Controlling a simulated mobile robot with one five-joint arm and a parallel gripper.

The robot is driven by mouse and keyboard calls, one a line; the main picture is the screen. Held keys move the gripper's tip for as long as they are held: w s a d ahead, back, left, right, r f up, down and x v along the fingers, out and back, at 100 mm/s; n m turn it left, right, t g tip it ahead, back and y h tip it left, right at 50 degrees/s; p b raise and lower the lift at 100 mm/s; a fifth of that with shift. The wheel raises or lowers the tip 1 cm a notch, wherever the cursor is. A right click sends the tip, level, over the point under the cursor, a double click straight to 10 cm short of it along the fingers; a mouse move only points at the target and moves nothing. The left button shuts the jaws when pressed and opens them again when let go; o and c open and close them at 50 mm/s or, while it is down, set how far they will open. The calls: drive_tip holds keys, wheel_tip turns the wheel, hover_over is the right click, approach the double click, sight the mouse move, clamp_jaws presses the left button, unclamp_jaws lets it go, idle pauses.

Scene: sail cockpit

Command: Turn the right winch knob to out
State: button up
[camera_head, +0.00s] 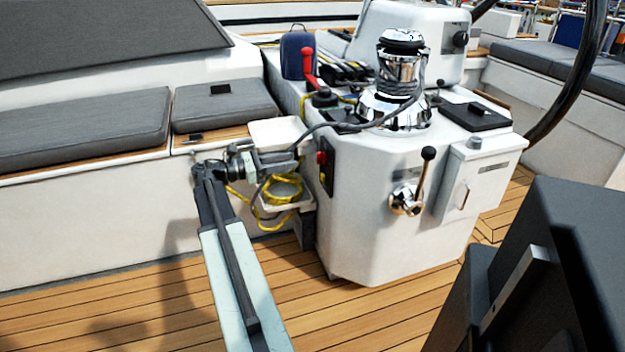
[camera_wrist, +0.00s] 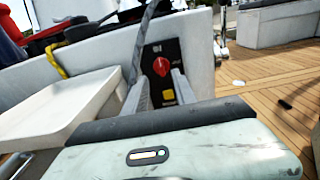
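A red knob (camera_head: 321,157) sits on a dark panel (camera_head: 327,178) on the left side of the white winch console. In the wrist view the red knob (camera_wrist: 161,66) shows face-on, with a small yellow part (camera_wrist: 168,95) below it on the panel. The white marks on the panel are too small to read. My gripper (camera_head: 297,158) is just left of the panel in the head view. In the wrist view my gripper (camera_wrist: 160,77) is open, its two grey fingers apart with the knob seen between them. I see no clear contact with the knob.
A white tray (camera_head: 279,133) is close behind my gripper; a white tray (camera_wrist: 62,112) fills the wrist view's left. Yellow rope (camera_head: 285,188) hangs below my gripper. A chrome winch (camera_head: 398,85) and crank handle (camera_head: 424,172) are on the console. The wooden deck (camera_head: 130,310) is clear.

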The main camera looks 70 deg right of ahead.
sight(321, 157)
drive_tip(key=x, duration=0.8)
drive_tip(key=shift+r, duration=0.15)
clamp_jaws()
